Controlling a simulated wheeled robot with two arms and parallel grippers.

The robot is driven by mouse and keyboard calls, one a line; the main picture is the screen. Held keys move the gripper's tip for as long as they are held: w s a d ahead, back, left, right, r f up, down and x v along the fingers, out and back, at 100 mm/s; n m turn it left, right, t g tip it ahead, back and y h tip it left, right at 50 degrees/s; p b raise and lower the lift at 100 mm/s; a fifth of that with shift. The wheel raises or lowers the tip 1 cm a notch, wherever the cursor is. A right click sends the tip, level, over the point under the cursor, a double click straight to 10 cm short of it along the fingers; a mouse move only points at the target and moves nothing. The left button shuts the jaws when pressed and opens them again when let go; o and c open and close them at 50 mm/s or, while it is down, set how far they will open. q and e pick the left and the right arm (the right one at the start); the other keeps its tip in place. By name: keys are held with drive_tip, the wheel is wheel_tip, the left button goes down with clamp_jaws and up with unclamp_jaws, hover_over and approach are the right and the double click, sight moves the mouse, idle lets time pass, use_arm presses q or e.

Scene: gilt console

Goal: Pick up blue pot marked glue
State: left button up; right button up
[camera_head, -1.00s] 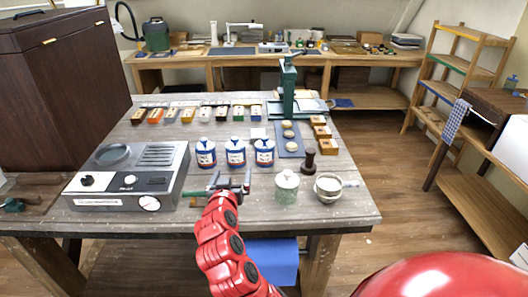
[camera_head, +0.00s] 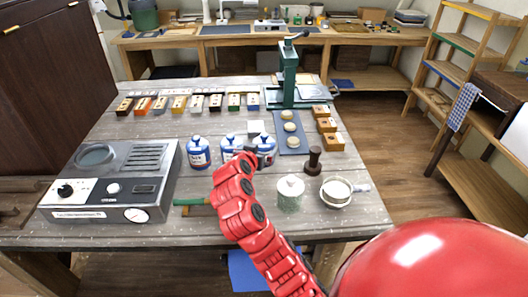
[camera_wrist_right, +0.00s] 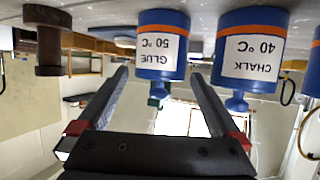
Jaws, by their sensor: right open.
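Three white-and-blue pots stand in a row on the grey wooden table (camera_head: 105,222). The blue pot marked glue (camera_wrist_right: 162,30) shows upside down in the right wrist view, with an orange band and a "GLUE 50 °C" label. In the head view it is the rightmost pot (camera_head: 267,143), partly hidden by my right gripper. The pot marked chalk (camera_wrist_right: 250,35) is beside it, the middle pot (camera_head: 228,145) in the head view. My right gripper (camera_wrist_right: 160,74) is open and empty, its fingers pointing towards the glue pot, which appears between the fingertips. My left gripper is out of view.
A third blue pot (camera_head: 199,153) stands left of the chalk pot. A hotplate unit (camera_head: 113,180) is at left. A green press (camera_head: 289,75) stands behind.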

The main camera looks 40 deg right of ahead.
sight(267, 142)
drive_tip(key=shift+w+d+f, duration=0.15)
drive_tip(key=shift+w+d, duration=0.2)
drive_tip(key=shift+d, duration=0.2)
drive_tip(key=shift+x, duration=0.75)
drive_tip(key=shift+w+d+f+p, duration=0.2)
drive_tip(key=shift+w+d+p, duration=0.2)
drive_tip(key=shift+p, duration=0.3)
drive_tip(key=p+x, duration=0.1)
drive_tip(key=x, duration=0.2)
drive_tip(key=shift+w, duration=0.1)
drive_tip(key=shift+w+d+f, duration=0.2)
drive_tip(key=shift+d, duration=0.1)
clamp_jaws()
